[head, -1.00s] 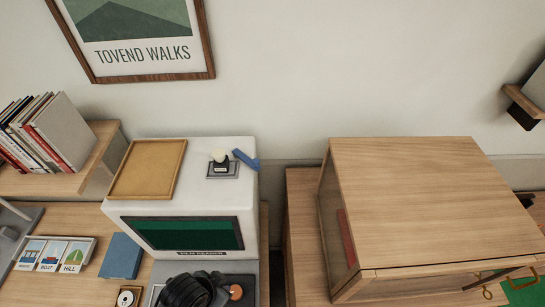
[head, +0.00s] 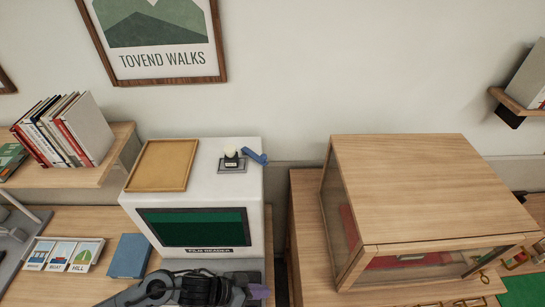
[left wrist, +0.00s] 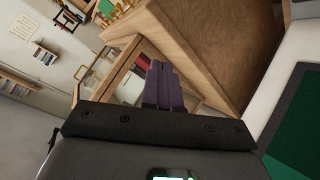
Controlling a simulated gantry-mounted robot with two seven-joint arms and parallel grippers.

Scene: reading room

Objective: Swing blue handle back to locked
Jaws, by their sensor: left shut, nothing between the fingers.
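The blue handle (head: 255,156) sits on a small grey plate (head: 232,166) with a pale round knob, on top of the white film reader (head: 196,209). It points right and slightly toward the front, out to the reader's right edge. My left gripper (head: 259,291) is low in front of the reader, below its green screen and well apart from the handle. Its purple fingers are together and empty, as the left wrist view also shows (left wrist: 163,86). The handle is not seen in the left wrist view. My right gripper is not in view.
A wooden tray (head: 162,165) lies on the reader's top left. A wood-and-glass cabinet (head: 420,185) stands to the right, past a narrow gap. A blue book (head: 130,256) and picture cards (head: 64,254) lie to the left. The space above the reader is clear.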

